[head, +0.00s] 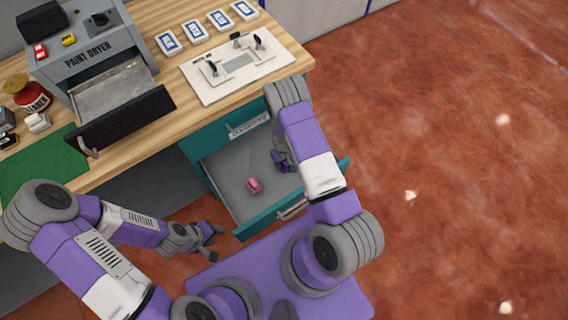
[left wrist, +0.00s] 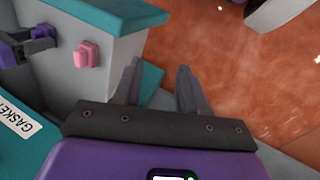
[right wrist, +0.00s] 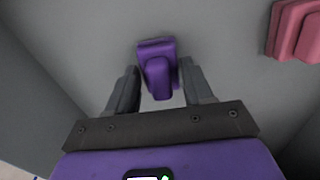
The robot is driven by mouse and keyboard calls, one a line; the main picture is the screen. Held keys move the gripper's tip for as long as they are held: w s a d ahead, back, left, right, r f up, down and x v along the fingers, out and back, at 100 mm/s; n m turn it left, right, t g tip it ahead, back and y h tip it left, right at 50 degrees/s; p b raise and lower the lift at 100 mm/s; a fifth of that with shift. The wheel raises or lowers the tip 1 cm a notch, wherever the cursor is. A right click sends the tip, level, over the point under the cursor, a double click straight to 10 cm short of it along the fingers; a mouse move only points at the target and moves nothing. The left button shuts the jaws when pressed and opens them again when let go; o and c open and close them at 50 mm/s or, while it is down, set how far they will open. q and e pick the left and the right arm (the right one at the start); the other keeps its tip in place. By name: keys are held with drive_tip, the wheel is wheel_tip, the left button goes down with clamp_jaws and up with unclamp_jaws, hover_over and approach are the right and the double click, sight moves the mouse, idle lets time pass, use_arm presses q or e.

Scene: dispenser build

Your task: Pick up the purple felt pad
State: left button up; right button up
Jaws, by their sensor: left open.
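The purple felt pad (right wrist: 157,70), a flat base with a raised grip, lies on the grey floor of the open drawer. In the right wrist view it sits between the fingers of my right gripper (right wrist: 159,82), which is open with a finger on either side. In the head view my right gripper (head: 281,160) is down inside the drawer and largely hides the pad. The left wrist view also shows the pad (left wrist: 42,31) beside the right gripper. My left gripper (head: 213,240) is open and empty, outside the drawer; its fingers (left wrist: 158,82) show in its wrist view.
A pink pad (head: 254,185) lies in the same drawer, left of my right gripper in the head view. The teal drawer front (head: 258,226) and grey walls bound the space. A paint dryer (head: 90,50) with its own open drawer and a white board (head: 238,66) stand on the counter.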

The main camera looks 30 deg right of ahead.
drive_tip(key=c, duration=0.7)
wheel_tip(320, 180, up, 10)
drive_tip(key=p, duration=0.3)
